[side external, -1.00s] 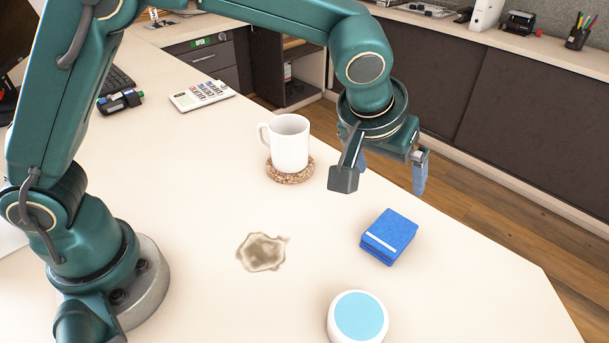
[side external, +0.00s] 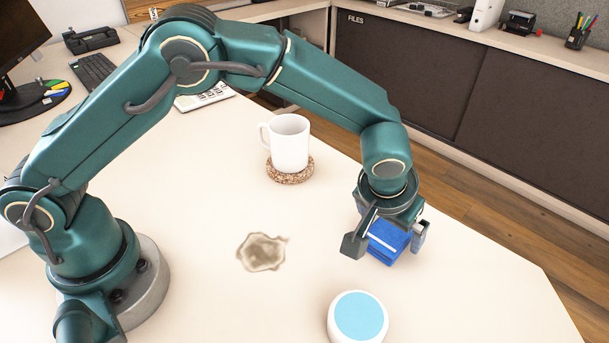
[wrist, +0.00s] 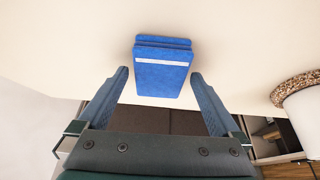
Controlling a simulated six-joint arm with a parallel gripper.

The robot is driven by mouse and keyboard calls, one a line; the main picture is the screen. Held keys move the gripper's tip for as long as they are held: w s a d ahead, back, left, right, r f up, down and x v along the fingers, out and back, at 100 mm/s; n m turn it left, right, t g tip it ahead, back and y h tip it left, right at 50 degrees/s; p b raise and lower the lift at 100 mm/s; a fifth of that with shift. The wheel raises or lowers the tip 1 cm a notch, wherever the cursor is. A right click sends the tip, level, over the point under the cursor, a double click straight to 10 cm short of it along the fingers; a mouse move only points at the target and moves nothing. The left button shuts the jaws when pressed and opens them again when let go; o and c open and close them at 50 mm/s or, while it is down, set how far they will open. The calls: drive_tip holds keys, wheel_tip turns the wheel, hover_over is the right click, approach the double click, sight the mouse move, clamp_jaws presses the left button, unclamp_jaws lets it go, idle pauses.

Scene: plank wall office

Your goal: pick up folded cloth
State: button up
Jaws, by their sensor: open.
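The folded blue cloth (side external: 386,243) with a white stripe lies on the pale desk, partly hidden by my gripper in the side external view. In the wrist view the cloth (wrist: 162,72) shows ahead of and between the fingers. My gripper (side external: 386,245) is open and low over the cloth, with one finger on each side of it. In the wrist view my gripper (wrist: 162,75) has a finger at left and right, with gaps to the cloth. I cannot tell how far down the fingertips reach.
A brown stain (side external: 262,252) marks the desk left of the cloth. A white mug (side external: 289,143) stands on a cork coaster (side external: 290,176) behind. A white round object with a blue top (side external: 359,316) sits in front. The desk's edge is to the right.

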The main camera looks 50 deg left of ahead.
sight(389, 231)
drive_tip(key=c, duration=1.2)
drive_tip(key=shift+c, duration=0.2)
drive_tip(key=shift+r, duration=0.45)
wheel_tip(389, 231, up, 4)
drive_tip(key=shift+f, duration=0.15)
drive_tip(key=a+r, duration=0.6)
drive_tip(key=a, duration=0.5)
drive_tip(key=shift+a+r, duration=0.2)
drive_tip(key=shift+a, duration=0.15)
drive_tip(key=shift+w, duration=0.1)
